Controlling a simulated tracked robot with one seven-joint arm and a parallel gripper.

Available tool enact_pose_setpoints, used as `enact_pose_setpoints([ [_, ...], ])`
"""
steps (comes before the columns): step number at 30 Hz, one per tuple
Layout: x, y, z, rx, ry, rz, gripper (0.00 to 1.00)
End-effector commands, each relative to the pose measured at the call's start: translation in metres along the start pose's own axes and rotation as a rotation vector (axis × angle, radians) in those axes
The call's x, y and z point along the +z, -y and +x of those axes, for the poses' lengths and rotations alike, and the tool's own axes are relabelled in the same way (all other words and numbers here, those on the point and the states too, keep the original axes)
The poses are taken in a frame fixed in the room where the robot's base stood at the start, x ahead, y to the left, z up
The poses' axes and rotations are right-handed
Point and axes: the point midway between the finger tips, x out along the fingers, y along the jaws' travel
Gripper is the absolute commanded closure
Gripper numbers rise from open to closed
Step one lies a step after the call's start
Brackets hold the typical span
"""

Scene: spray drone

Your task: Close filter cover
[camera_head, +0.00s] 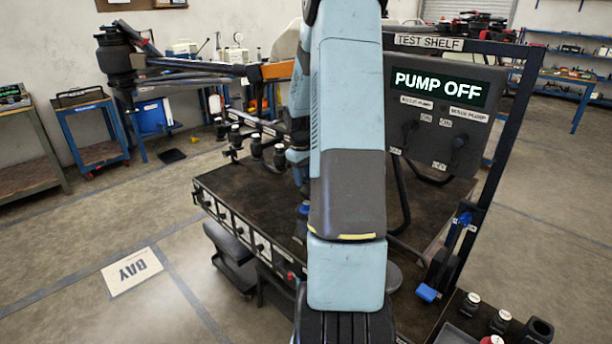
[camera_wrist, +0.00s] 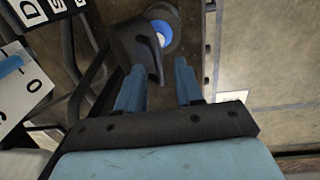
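In the wrist view, my gripper (camera_wrist: 159,76) has two blue fingers spread apart, with nothing visibly held between them. A dark curved part (camera_wrist: 136,45), which looks like the filter cover, is just beyond the fingertips. I cannot tell whether a fingertip touches the dark part. In the head view, my own arm hides most of this area and my gripper is not clearly seen.
A panel reading PUMP OFF (camera_head: 440,88) stands on the right, under the TEST SHELF sign (camera_head: 428,42). A blue-handled lever (camera_head: 445,260) is on the right post. Small bottles (camera_head: 470,303) stand at lower right. The floor on the left is clear around the BAY sign (camera_head: 132,272).

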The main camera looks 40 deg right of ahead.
Motion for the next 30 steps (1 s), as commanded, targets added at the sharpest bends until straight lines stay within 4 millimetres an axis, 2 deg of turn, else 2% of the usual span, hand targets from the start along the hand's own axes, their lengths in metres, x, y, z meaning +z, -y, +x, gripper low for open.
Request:
enact_pose_setpoints([
  [8,0.0002,-0.0003,0.0013,0.000,0.000,0.000,0.64],
  [20,0.0003,-0.0006,0.0011,0.000,0.000,0.001,1.00],
  [30,0.0004,-0.0008,0.0010,0.000,0.000,0.001,1.00],
])
